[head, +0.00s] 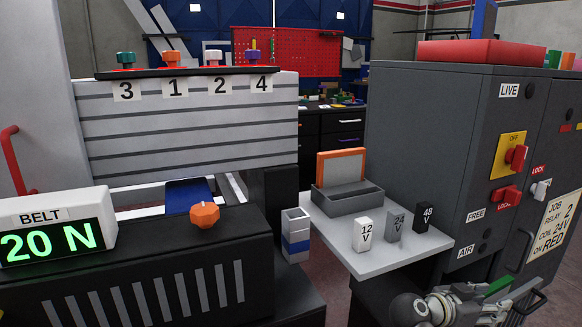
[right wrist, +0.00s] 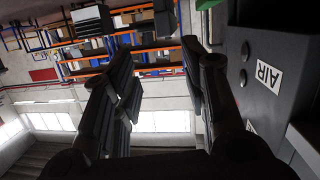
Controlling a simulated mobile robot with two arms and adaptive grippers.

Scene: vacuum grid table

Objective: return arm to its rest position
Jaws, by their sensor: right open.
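My right gripper (head: 500,296) is at the bottom right of the head view, low in front of the dark grey cabinet (head: 410,120). In the right wrist view its two fingers (right wrist: 158,95) are spread wide with nothing between them. That view looks past the cabinet's side with its AIR label (right wrist: 267,74) towards distant shelving. My left gripper is not in the head view.
A light shelf (head: 385,255) beside the cabinet holds 12 V (head: 364,232), 24 V (head: 394,225) and 48 V (head: 424,216) blocks and a grey tray (head: 347,203). The cabinet has red switches (head: 516,157) and a handle close to my right gripper. A belt machine (head: 150,265) stands left.

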